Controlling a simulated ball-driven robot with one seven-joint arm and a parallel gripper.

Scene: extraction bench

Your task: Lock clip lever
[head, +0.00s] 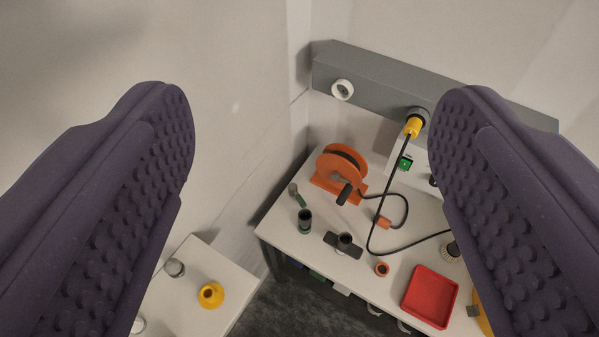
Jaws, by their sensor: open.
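My gripper (312,100) is open and empty. Its two dark purple padded fingers fill the left and right sides of the head view, high above and in front of the bench. I cannot tell for sure which part is the clip lever. A black crossbar piece with a round upright middle (343,244) sits near the bench's front edge, apart from my fingers. The right finger hides part of the bench's right side.
A black cable hangs from a yellow plug (413,127) on the grey wall duct (375,83). A yellow flask (211,294) stands on a side table.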

